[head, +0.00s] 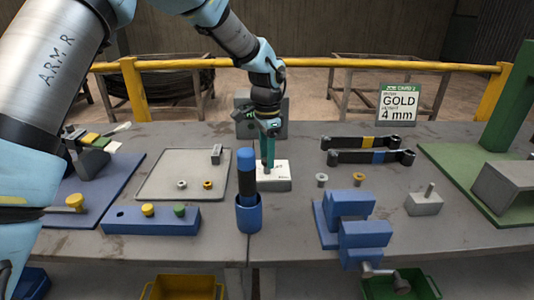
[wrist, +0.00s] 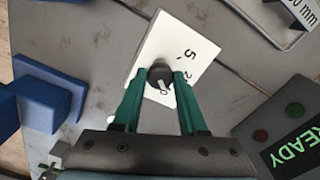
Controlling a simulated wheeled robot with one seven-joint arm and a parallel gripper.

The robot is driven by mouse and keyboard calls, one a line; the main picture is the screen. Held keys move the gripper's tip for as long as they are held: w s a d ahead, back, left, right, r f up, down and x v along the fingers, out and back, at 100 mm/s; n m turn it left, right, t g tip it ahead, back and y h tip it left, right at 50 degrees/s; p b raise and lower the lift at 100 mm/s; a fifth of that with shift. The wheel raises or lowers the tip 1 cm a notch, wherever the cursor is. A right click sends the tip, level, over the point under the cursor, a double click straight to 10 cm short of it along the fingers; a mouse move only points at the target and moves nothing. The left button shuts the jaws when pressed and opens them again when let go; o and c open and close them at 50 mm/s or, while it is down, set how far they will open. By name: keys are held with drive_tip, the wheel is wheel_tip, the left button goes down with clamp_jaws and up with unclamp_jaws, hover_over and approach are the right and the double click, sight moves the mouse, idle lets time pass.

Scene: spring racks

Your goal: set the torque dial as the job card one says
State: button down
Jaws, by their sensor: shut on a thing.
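The torque dial is a dark round knob (wrist: 159,72) on a white plate (wrist: 189,40); the plate also shows in the head view (head: 272,180). My gripper (wrist: 161,77) reaches down from above, its green fingers shut on the knob from both sides. A pale pointer mark shows on the knob, aimed toward the gripper side. A "5" is readable on the plate; other figures are partly hidden by the fingers. A green-topped job card (head: 398,103) stands at the back right and reads "GOLD" and "4 mm"; its card number is too small to read surely.
A grey box with a "READY" screen (wrist: 300,143) stands behind the dial. A blue cup (head: 249,218) is front left, a blue vise (head: 362,235) front right. A grey tray (head: 160,190) lies left, dark strap-like tools (head: 365,156) right. A grey block labelled "mm" (wrist: 291,20) is nearby.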

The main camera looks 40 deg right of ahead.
drive_tip(key=shift+m, duration=0.8)
drive_tip(key=shift+c, duration=2.3)
unclamp_jaws()
wheel_tip(320, 180, up, 11)
drive_tip(key=b, duration=0.2)
drive_tip(key=shift+f, duration=0.1)
